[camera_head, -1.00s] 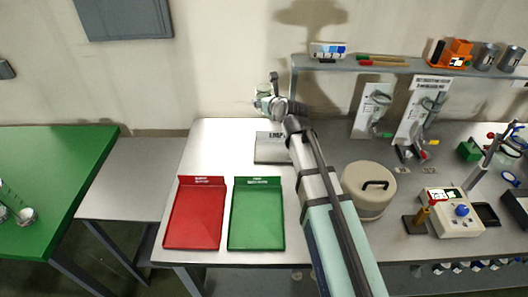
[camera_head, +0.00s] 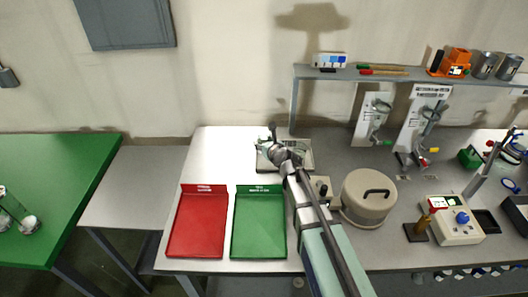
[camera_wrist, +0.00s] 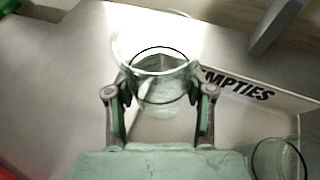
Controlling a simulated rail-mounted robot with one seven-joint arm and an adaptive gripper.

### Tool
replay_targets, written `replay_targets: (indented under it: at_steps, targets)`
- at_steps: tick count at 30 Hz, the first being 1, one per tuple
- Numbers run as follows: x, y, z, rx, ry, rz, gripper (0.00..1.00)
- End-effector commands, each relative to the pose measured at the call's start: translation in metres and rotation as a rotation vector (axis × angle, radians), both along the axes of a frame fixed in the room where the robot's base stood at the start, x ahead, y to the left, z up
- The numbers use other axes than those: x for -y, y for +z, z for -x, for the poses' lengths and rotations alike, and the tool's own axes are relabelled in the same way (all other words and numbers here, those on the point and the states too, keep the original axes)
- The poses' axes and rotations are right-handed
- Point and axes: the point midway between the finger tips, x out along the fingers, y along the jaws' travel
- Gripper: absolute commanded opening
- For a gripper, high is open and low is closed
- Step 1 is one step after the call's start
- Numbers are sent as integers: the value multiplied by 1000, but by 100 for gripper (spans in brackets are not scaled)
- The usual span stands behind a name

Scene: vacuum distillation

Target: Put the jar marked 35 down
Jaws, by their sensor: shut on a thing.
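My gripper (camera_wrist: 160,100) is shut on a clear glass jar (camera_wrist: 155,62) with a dark ring, seen in the wrist view. No number can be read on it. The grey tray marked EMPTIES (camera_wrist: 290,103) lies beside and partly behind the jar. I cannot tell whether the jar touches anything below. In the head view my gripper (camera_head: 273,146) is low at the left part of this tray (camera_head: 304,150), and my wrist mostly hides the jar. A second clear glass vessel (camera_wrist: 278,160) shows at the wrist view's lower right.
A red tray (camera_head: 197,225) and a green tray (camera_head: 258,225) lie in front on the bench. A beige lidded pot (camera_head: 366,205) stands to the right. A raised shelf (camera_head: 400,77) with its post (camera_head: 293,105) stands behind. The bench's left back area is clear.

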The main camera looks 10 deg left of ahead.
Motion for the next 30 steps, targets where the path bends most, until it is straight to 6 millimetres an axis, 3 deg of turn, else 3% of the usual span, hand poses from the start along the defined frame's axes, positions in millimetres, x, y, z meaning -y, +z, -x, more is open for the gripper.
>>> replay_targets:
  at_steps: [5, 13, 26, 27, 28, 30]
  targets:
    - [0, -11, 0, 0, 0, -1, 9]
    - [0, -45, 0, 0, -1, 0, 9]
    - [0, -50, 0, 1, -1, 0, 9]
    - [0, -50, 0, 1, -1, 0, 63]
    - [0, -50, 0, 1, -1, 0, 74]
    - [0, -49, 0, 1, -1, 0, 78]
